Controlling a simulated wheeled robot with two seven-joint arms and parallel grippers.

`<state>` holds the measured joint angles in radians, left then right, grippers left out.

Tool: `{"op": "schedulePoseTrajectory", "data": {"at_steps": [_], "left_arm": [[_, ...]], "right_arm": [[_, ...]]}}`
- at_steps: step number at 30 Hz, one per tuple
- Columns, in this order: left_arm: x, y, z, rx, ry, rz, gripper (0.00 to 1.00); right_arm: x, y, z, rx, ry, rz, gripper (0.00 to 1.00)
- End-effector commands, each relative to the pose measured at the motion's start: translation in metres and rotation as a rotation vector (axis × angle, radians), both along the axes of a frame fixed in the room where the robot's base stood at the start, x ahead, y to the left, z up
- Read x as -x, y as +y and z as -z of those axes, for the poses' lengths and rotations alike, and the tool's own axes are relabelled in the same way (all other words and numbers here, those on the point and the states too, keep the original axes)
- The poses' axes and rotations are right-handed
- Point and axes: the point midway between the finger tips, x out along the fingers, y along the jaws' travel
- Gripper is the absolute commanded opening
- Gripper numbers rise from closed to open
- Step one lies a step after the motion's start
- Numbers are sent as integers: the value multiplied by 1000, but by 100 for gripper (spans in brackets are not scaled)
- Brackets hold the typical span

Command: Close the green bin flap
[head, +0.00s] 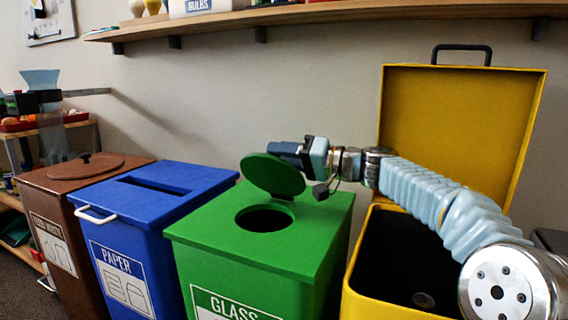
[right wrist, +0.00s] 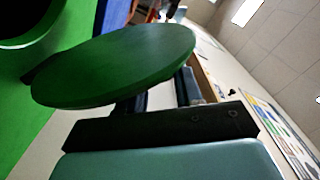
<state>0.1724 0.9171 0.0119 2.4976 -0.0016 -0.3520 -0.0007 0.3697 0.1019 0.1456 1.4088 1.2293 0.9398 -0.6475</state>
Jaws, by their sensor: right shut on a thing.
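The green glass bin (head: 330,225) stands between the blue and yellow bins, with a round hole in its lid. Its round green flap (head: 270,174) is open, tilted up on its hinge behind the hole. My right gripper (head: 290,150) is at the flap's upper rear edge, shut on the flap; the flap hides part of the fingers. In the right wrist view the flap (right wrist: 120,65) lies across the fingers, with the bin's green top (right wrist: 40,85) at the left. My left gripper is out of view.
The yellow bin (head: 360,285) at right has its lid (head: 455,130) raised; my right arm passes over its opening. A blue paper bin (head: 150,240) and a brown bin (head: 50,205) stand at left. A wall shelf (head: 330,13) runs above.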

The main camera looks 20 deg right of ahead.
Motion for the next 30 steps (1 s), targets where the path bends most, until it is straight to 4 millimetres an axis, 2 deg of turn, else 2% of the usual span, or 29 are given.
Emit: {"op": "schedulePoseTrajectory", "data": {"at_steps": [10,11,15,25,30], "left_arm": [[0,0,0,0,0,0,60],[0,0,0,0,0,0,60],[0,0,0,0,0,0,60],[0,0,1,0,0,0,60],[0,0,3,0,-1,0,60]], "right_arm": [[0,-1,1,3,1,2,0],[0,-1,1,3,1,2,40],[0,-1,1,3,0,1,60],[2,-3,0,2,-1,1,60],[22,-19,1,2,-1,4,60]]}}
